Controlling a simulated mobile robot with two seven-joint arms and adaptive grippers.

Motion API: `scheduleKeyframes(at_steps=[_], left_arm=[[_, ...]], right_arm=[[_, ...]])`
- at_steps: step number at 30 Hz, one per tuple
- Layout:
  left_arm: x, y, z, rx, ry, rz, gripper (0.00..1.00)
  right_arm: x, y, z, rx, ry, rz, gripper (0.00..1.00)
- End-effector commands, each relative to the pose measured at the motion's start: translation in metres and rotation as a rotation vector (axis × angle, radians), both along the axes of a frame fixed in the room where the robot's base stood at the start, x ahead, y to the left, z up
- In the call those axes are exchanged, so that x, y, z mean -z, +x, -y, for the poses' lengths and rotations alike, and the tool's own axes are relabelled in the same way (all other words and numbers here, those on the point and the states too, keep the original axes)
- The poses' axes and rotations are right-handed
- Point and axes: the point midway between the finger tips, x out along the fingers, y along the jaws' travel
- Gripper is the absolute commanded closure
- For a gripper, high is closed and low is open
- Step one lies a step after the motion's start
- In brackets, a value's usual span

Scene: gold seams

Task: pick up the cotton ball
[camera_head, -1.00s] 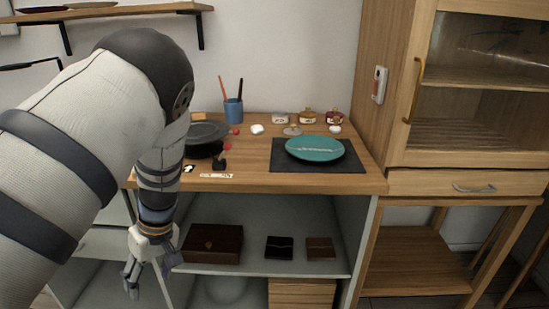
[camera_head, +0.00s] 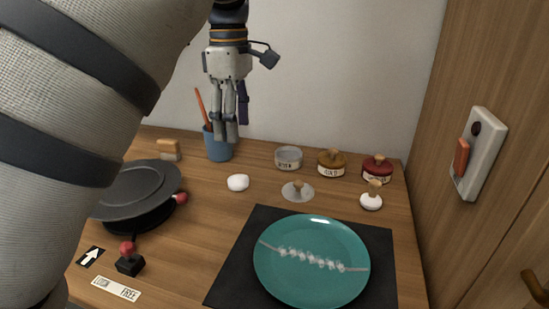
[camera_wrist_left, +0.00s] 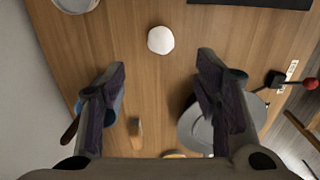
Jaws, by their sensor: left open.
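My left gripper (camera_head: 226,138) hangs pointing down above the back of the table, near the blue cup. It is open and empty, with its two fingers wide apart in the left wrist view (camera_wrist_left: 160,75). It is apart from the cotton ball. My right gripper is in neither view.
The blue cup (camera_head: 219,146) holding brushes stands behind the cotton ball. The dark turntable (camera_head: 140,190) is at the left. Several small jars, including a red one (camera_head: 377,168), line the back. A teal plate (camera_head: 310,262) lies on a black mat (camera_head: 236,255) at the front right.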

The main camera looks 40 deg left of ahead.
Motion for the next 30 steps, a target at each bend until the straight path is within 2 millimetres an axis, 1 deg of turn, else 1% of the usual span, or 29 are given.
scheduleKeyframes(at_steps=[2,4,9,14,18,21,24,29,30], left_arm=[[0.002,-0.001,0.0,-0.001,0.0,-0.001,0.43],[0.014,-0.001,0.0,-0.002,0.0,-0.004,0.43],[0.053,-0.002,0.0,-0.001,0.001,-0.004,0.43],[0.073,-0.001,0.0,0.0,0.0,-0.003,0.43],[0.101,0.002,-0.002,0.0,0.002,-0.004,0.43],[0.116,0.002,-0.002,0.0,0.001,0.0,0.43],[0.121,0.002,-0.002,0.001,0.001,0.002,0.43],[0.121,0.002,-0.002,0.001,0.001,0.002,0.43],[0.12,0.002,-0.002,0.001,0.001,0.002,0.52]], right_arm=[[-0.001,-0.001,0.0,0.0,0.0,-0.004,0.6],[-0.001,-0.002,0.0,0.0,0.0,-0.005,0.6],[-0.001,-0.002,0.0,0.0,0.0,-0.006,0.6],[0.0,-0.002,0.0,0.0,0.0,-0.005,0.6],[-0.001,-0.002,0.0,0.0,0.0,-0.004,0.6],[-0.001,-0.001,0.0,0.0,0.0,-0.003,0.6],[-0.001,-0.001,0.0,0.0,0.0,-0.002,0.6],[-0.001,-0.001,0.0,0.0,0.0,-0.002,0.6],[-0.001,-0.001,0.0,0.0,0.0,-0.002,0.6]])
